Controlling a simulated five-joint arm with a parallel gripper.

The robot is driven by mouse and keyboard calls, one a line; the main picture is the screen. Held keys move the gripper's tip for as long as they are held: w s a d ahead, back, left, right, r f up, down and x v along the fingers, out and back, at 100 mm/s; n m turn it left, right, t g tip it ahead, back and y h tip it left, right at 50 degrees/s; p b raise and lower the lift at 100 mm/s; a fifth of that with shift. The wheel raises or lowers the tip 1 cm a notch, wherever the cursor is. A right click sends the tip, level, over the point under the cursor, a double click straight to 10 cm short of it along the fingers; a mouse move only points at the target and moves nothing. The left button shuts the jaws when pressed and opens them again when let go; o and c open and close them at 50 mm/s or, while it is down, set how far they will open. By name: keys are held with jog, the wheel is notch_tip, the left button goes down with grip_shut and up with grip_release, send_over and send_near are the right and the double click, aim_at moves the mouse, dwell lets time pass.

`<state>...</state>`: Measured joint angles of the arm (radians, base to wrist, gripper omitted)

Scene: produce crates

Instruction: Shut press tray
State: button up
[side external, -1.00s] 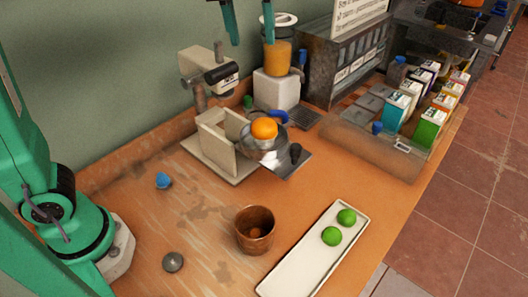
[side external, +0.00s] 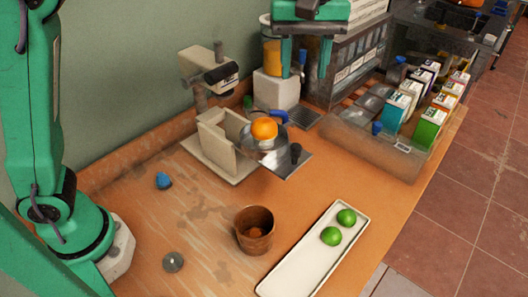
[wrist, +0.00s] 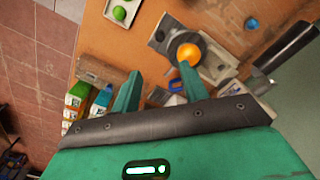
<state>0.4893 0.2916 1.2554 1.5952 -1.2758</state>
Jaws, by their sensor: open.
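The press (side external: 222,75) stands by the wall, its grey-beige base open at the front. Its metal tray (side external: 284,168) sticks out toward the front right, with a dark knob (side external: 296,152) near its outer end. An orange (side external: 264,128) sits in the round metal cup on the tray. In the wrist view the orange (wrist: 188,53) and the tray (wrist: 178,26) lie beyond my fingers. My gripper (side external: 305,62) is open and empty, high above the counter, up and right of the tray in the side view. It also shows in the wrist view (wrist: 160,72).
A juicer (side external: 276,88) stands behind the tray, below my gripper. A clear bin with cartons (side external: 428,128) is at right. A wooden cup (side external: 255,229) and a white dish (side external: 290,268) with two limes stand in front. Counter left of the cup is mostly clear.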

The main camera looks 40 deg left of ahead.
aim_at(296, 146)
jog(key=shift+f, duration=9.15)
grip_shut()
